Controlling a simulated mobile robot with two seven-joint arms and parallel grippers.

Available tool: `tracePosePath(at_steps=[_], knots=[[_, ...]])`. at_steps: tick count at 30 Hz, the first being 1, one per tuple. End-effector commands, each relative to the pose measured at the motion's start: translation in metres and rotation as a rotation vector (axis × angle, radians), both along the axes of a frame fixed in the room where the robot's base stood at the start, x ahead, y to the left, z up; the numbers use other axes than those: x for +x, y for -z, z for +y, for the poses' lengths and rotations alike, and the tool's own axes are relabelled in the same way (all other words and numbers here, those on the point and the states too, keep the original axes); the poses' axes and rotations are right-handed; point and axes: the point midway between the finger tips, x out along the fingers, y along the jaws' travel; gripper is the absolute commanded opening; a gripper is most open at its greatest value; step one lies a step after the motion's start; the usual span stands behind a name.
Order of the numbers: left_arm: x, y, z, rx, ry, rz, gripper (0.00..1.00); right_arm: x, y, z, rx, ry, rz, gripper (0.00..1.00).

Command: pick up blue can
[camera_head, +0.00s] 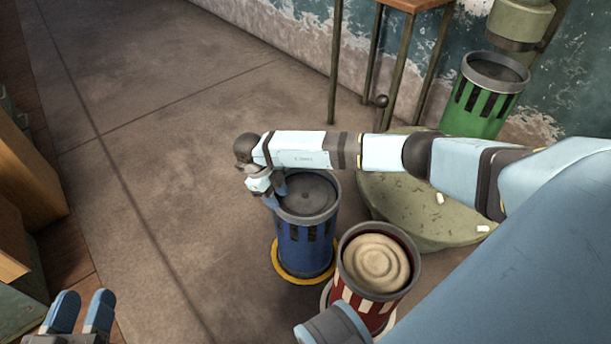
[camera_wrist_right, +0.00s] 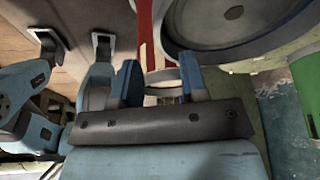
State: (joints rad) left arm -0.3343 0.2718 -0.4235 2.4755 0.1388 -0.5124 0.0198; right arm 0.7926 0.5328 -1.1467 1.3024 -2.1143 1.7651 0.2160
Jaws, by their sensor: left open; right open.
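The blue can (camera_head: 306,245) stands upright on a yellow ring on the floor, with a dark grey round top. My right arm reaches over from the right, and its gripper (camera_head: 274,190) is open at the left edge of the can's top. Whether the fingers touch the rim cannot be told. In the right wrist view, the open blue fingers (camera_wrist_right: 160,84) show beside a large grey round top (camera_wrist_right: 235,22), which appears to be the blue can's. My left gripper (camera_head: 82,312) is open and empty at the lower left, well away from the can.
A red and white striped can (camera_head: 375,262) with a beige top stands close to the blue can's right. A green can (camera_head: 487,95) stands back right. A low round greenish platform (camera_head: 430,215) lies behind. The floor to the left is clear.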

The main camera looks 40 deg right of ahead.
Motion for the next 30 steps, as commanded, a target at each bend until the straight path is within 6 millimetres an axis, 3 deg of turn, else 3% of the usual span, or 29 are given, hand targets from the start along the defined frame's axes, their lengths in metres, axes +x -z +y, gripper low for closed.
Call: tracePosePath(at_steps=[10, 18, 26, 30], knots=[[0.005, 0.003, 0.003, 0.038, -0.003, -0.064, 0.43, -0.011, 0.026, -0.005, 0.003, 0.000, -0.001, 0.40], [0.014, 0.005, 0.009, 0.115, -0.013, -0.192, 0.43, -0.028, 0.060, -0.015, 0.001, 0.000, 0.000, 0.40], [0.016, -0.009, 0.012, 0.134, -0.009, -0.240, 0.43, -0.029, 0.060, -0.015, 0.001, -0.001, -0.002, 0.40], [0.014, -0.007, 0.011, 0.130, -0.010, -0.232, 0.43, -0.029, 0.060, -0.015, 0.001, -0.001, -0.002, 0.08]])
